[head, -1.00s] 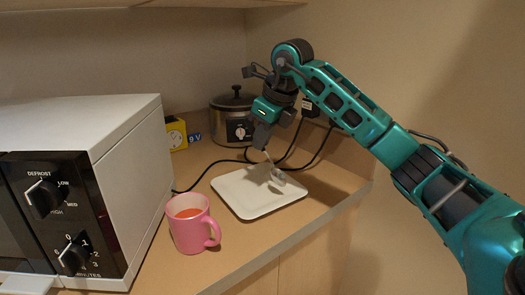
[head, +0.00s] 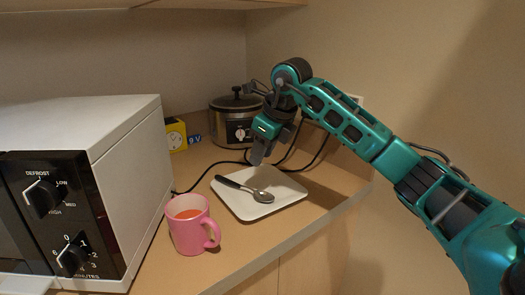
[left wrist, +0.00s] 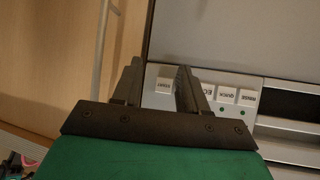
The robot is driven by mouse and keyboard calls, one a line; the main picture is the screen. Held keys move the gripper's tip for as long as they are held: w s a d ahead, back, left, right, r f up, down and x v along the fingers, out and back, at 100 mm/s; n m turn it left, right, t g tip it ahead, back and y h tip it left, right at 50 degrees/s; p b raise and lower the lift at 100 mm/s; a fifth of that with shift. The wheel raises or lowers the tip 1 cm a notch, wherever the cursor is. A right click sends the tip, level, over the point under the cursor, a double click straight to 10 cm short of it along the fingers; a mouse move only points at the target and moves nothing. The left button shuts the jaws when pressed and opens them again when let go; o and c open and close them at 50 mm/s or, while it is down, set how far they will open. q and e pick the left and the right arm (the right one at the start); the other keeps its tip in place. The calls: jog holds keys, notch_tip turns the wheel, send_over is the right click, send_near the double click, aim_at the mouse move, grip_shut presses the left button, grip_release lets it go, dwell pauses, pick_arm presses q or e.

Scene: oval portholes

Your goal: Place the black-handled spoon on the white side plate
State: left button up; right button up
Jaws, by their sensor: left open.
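The black-handled spoon (head: 240,187) lies on the white side plate (head: 275,207) in the head view. Its dark handle points to the upper left and reaches the plate's left rim, and its silver bowl rests near the plate's middle. My right gripper (head: 257,160) hangs just above and behind the plate, pointing down and apart from the spoon. It has let go of the spoon; the gap between its fingers is hard to see. My left gripper (left wrist: 158,80) shows only in the left wrist view, open and empty in front of a panel with labelled buttons (left wrist: 226,95).
A pink mug (head: 190,228) with orange-red drink stands left of the plate, near the counter's front edge. A white microwave (head: 110,130) fills the left. A slow cooker (head: 230,128) and a yellow box (head: 175,134) stand behind, with black cables on the counter.

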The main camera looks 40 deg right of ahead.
jog(key=shift+r, duration=0.1)
jog(key=p+v, duration=0.1)
jog(key=v, duration=1.1)
